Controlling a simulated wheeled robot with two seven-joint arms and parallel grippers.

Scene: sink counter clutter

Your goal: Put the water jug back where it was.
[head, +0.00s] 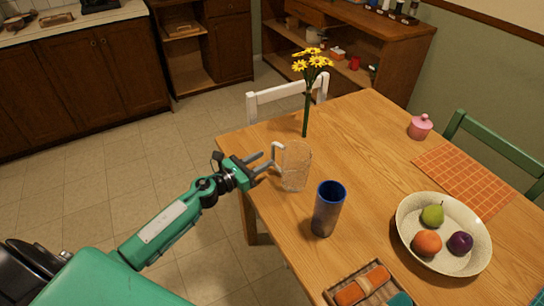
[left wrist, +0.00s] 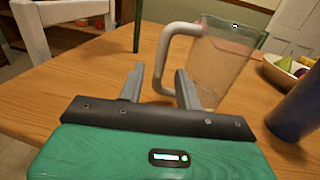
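The water jug (head: 297,168) is a clear pitcher with a pale handle, upright on the wooden table near its left edge. In the left wrist view the jug (left wrist: 222,62) stands just beyond the fingers, to the right. Its handle (left wrist: 167,48) faces my gripper, and its lower part shows between the two fingertips. My left gripper (head: 267,162) is at the handle, with its fingers spread apart. It also shows in the left wrist view (left wrist: 160,74), with a clear gap beside the left finger. I cannot tell whether the right finger touches the handle. My right gripper is not in view.
A blue cup (head: 327,210) stands close to the jug at front right. Yellow flowers (head: 306,90) rise behind it. A fruit bowl (head: 404,226), an orange placemat (head: 462,178), a pink jar (head: 420,127) and a wooden tray (head: 331,295) occupy the table. The table's middle is clear.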

